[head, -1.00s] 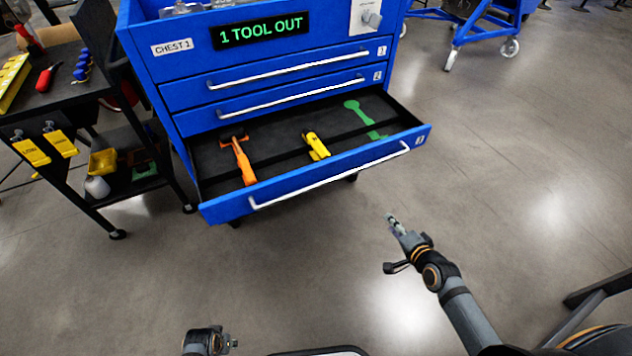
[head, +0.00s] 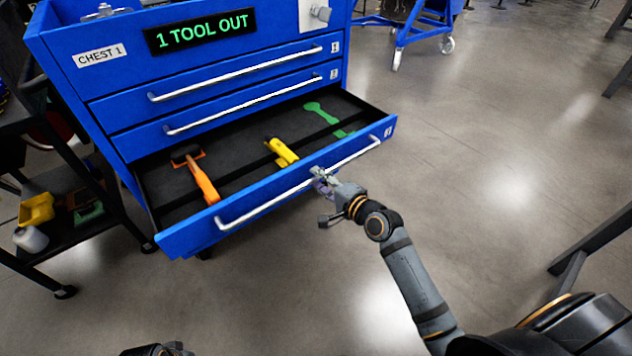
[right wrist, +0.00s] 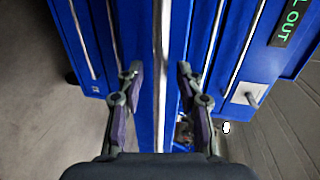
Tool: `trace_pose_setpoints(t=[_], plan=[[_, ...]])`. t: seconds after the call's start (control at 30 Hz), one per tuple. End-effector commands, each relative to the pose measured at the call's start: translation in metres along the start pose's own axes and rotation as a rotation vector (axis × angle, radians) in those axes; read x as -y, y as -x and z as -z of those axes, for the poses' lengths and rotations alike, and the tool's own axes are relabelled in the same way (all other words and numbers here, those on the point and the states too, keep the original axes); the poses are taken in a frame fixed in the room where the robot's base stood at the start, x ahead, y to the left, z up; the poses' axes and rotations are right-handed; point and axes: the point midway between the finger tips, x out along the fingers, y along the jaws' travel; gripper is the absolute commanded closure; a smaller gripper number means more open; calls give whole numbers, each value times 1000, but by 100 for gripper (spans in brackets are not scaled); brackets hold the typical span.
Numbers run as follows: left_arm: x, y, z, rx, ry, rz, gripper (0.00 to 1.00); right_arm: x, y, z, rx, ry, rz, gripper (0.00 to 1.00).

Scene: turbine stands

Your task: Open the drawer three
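Drawer three (head: 185,238), the lowest drawer of the blue chest, stands pulled out. It has a long silver handle (head: 265,202) across its front. Inside on dark lining are an orange-handled hammer (head: 202,182), a yellow tool (head: 283,151) and a green tool-shaped outline (head: 318,112). My right gripper (head: 318,176) is at the right half of this handle. In the right wrist view its fingers are apart, one on each side of the handle (right wrist: 160,60), with gaps visible. My left gripper (head: 165,350) is mostly cut off at the bottom edge.
Two upper drawers (head: 215,105) of the chest are shut. A sign reading "1 TOOL OUT" (head: 200,32) is above them. A black cart (head: 75,235) stands at the left, and a blue wheeled frame (head: 410,30) stands behind.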

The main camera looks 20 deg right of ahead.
Motion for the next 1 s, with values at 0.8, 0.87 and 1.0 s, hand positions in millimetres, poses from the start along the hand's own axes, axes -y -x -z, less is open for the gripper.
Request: trace_pose_setpoints(t=[0.8, 0.87, 1.0], plan=[[-3, 0, -1, -16, -2, -10, 60, 0, -20, 0, 0, 1, -1, 100], [-3, 0, -1, -16, -2, -10, 60, 0, -20, 0, 0, 1, -1, 100], [-3, -1, -1, -16, -2, -10, 60, 0, -20, 0, 0, 1, -1, 100]])
